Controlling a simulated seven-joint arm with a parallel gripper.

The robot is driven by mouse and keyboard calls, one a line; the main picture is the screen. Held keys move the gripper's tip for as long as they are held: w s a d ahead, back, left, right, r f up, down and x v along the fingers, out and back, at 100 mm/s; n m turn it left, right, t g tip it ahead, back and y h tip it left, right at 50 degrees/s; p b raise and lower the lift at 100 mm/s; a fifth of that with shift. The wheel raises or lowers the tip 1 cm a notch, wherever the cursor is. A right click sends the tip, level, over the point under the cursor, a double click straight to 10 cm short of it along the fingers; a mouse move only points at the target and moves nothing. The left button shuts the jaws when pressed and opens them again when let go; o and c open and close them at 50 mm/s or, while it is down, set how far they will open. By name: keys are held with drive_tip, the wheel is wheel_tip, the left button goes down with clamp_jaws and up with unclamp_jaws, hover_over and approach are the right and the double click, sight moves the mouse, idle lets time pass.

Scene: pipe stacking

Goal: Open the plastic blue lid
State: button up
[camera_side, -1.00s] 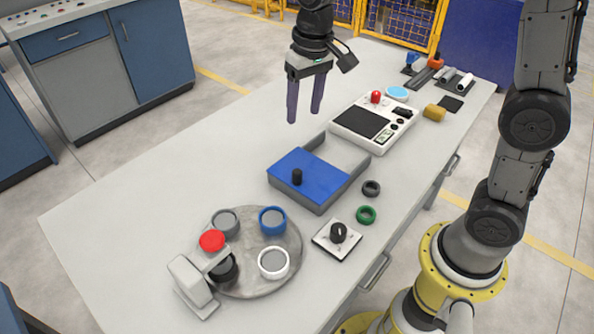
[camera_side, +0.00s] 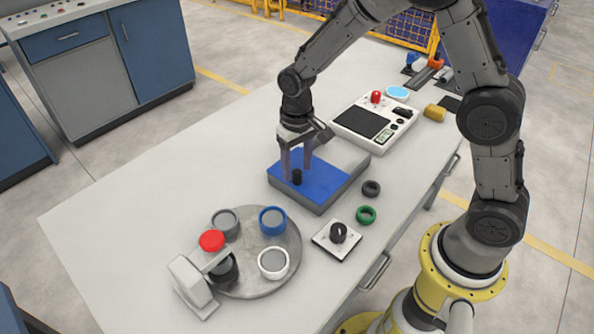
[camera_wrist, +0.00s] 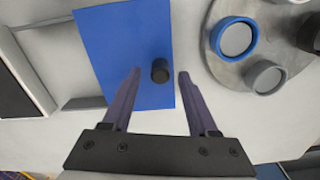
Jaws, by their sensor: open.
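The blue lid (camera_side: 318,183) covers part of a grey box (camera_side: 349,157) in the middle of the table. The far part of the box is uncovered. A black knob (camera_side: 297,177) stands near the lid's left end. My gripper (camera_side: 297,178) is pointed down over the lid at the knob. In the wrist view the blue lid (camera_wrist: 125,50) fills the middle, and the black knob (camera_wrist: 160,70) lies between the tips of my open gripper (camera_wrist: 159,75), with a gap on each side. Whether the fingertips touch the lid cannot be told.
A round grey plate (camera_side: 292,242) with several rings stands at the front left, beside a device with a red top (camera_side: 211,241). A black dial on a white plate (camera_side: 338,236), a green ring (camera_side: 366,215) and a dark ring (camera_side: 371,188) lie right. A white console (camera_side: 375,124) stands behind.

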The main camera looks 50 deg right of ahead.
drive_tip(key=shift+f, duration=1.05)
clamp_jaws()
idle(0.7)
